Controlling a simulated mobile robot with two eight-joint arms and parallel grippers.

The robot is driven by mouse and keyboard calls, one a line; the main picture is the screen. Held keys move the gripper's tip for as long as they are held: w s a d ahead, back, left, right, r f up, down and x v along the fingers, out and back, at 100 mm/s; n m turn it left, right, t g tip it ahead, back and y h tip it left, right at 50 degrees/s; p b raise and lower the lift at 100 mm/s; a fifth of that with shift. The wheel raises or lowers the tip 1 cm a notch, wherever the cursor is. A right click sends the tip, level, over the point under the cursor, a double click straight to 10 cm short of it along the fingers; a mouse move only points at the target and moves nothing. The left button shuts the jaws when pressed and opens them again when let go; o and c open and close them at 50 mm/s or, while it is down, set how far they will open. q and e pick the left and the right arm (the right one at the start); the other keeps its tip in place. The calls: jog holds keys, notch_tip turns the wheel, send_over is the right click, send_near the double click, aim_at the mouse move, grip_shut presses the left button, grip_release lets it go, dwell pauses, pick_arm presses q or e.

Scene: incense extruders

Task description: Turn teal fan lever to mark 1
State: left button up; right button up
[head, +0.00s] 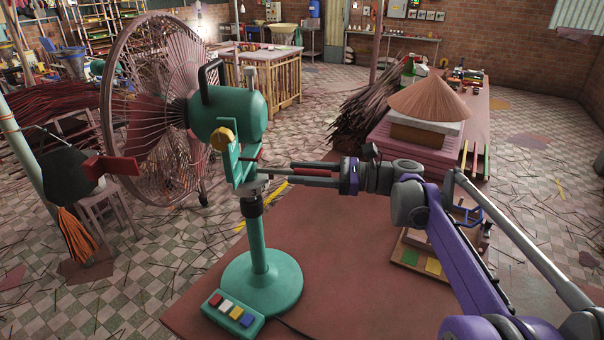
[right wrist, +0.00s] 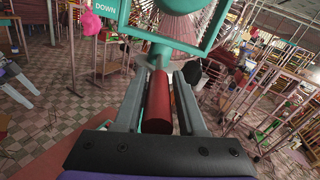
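A teal standing fan (head: 229,121) with a large wire cage stands on a round base at the left of the table. Its lever with a red handle (right wrist: 157,101) points to the right from the yoke below the fan head. My right gripper (head: 291,173) reaches in from the right, its two fingers on either side of the red handle. In the right wrist view the handle lies between the grey fingers; whether they press on it I cannot tell. A "DOWN" label (right wrist: 106,8) shows on a teal part there. I cannot make out mark 1.
A box with several coloured buttons (head: 233,314) sits at the fan's base.

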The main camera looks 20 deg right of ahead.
jog(key=shift+o, duration=1.1)
jog(key=shift+w+d, duration=0.1)
jog(key=shift+s+d+f, duration=0.1)
jog(key=shift+s+d, duration=0.1)
jog(key=shift+d, duration=0.2)
jog(key=b+v, duration=0.1)
jog(key=v, duration=0.9)
